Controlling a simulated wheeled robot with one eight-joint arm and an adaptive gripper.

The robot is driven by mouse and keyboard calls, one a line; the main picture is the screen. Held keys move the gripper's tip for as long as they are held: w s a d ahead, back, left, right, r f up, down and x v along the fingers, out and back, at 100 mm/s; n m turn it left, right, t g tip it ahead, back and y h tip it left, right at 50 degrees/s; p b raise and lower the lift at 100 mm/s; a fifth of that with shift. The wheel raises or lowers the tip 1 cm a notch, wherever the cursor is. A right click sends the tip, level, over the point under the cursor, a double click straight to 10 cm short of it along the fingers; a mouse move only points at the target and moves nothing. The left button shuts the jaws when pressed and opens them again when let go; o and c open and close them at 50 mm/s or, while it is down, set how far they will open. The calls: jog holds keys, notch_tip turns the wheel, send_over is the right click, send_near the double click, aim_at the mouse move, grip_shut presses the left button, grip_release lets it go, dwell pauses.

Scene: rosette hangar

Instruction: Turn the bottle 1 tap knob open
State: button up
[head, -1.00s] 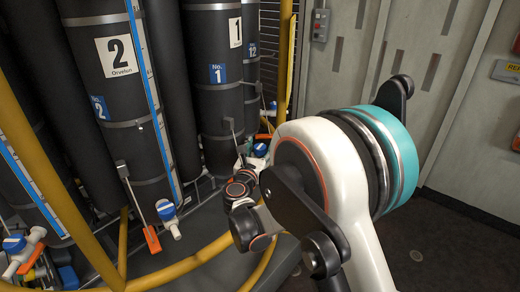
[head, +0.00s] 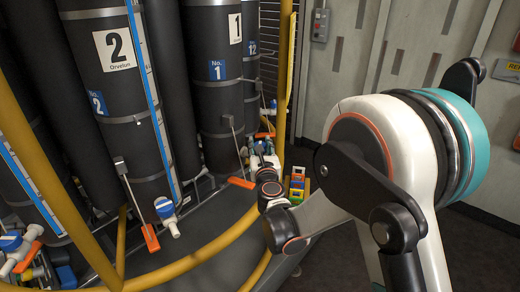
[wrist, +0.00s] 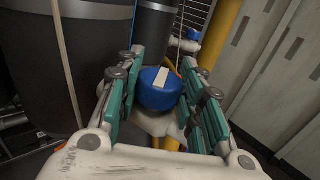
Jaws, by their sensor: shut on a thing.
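Bottle 1 (head: 222,105) is a tall black cylinder with a blue "No. 1" label, in the head view. The tap knob (wrist: 159,90) is round and blue with a white stripe, on a white tap body (wrist: 160,123). In the wrist view it sits between the teal pads of my gripper (wrist: 160,92), which is shut on it. The stripe runs lengthwise in that view, leaning slightly right at its far end. In the head view my gripper (head: 258,150) is low, just right of bottle 1's foot, and mostly hides the knob.
An orange-ended lever (head: 241,182) hangs by bottle 1. Bottle 2 (head: 125,95) with its blue-knobbed tap (head: 166,210) stands left. A yellow rail (head: 190,262) curves across the front. A multicoloured block (head: 297,184) lies right of my gripper. Another blue knob (wrist: 193,34) is beyond.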

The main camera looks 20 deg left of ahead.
jog(key=n+g+y, duration=0.1)
jog(key=y, duration=0.1)
jog(key=n+g+y+b, duration=0.1)
jog(key=n+g+y, duration=0.1)
jog(key=shift+w+d+n+y, duration=0.15)
jog(key=shift+n+y, duration=0.15)
jog(key=n+g+y, duration=0.3)
jog(key=g, duration=0.1)
jog(key=shift+n+g+y, duration=0.3)
jog(key=n+g+y, duration=0.1)
jog(key=g, duration=0.1)
jog(key=n+g, duration=0.2)
jog(key=g, duration=0.1)
jog(key=shift+n+y, duration=0.3)
jog(key=shift+y, duration=0.1)
jog(key=shift+n+g, duration=1.4)
jog(key=shift+g, duration=1.3)
jog(key=o, duration=1.1)
jog(key=shift+a, duration=0.2)
